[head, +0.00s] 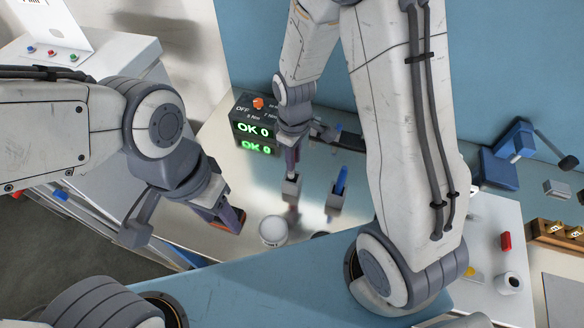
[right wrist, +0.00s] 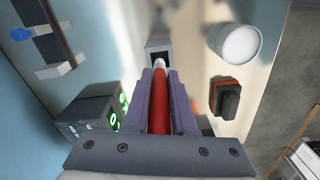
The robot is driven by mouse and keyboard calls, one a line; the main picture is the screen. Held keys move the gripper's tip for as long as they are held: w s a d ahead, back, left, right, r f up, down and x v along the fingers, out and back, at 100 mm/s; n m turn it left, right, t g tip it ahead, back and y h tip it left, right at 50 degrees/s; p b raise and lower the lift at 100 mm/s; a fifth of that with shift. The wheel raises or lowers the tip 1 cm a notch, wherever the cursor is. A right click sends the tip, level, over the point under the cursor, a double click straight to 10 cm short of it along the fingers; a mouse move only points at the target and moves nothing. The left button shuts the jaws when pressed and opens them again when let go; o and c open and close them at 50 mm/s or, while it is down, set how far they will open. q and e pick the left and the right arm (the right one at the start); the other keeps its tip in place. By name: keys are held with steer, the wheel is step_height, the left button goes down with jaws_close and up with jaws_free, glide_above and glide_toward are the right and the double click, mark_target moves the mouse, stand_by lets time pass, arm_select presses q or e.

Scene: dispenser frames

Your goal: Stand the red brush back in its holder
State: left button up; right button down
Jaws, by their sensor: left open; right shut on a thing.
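My right gripper (right wrist: 158,78) is shut on the red brush (right wrist: 158,104), which lies between its purple fingers with a pale tip pointing away from me. The grey holder (right wrist: 159,50) is just past that tip in the right wrist view. In the head view the right gripper (head: 291,160) is directly above this holder (head: 291,187). I cannot tell whether the tip has entered the opening. A second grey holder (head: 335,201), with a blue brush (head: 341,179) standing in it, is to the right. My left gripper (head: 225,215) is open, low over the table at left.
A white round container (head: 273,230) stands in front of the holder. A dark block with a red part (right wrist: 228,98) lies near it. A box with green "OK 0" displays (head: 254,128) stands behind. A dark bar with a blue knob (right wrist: 21,34) is by the wall.

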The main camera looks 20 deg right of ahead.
step_height(320, 180, down, 5)
steer(key=shift+s+r+p, duration=0.1)
steer(key=shift+p, duration=0.35)
steer(key=shift+f, duration=0.2)
steer(key=shift+f, duration=0.2)
steer(key=c, duration=0.7)
jaws_free()
steer(key=shift+c, duration=0.2)
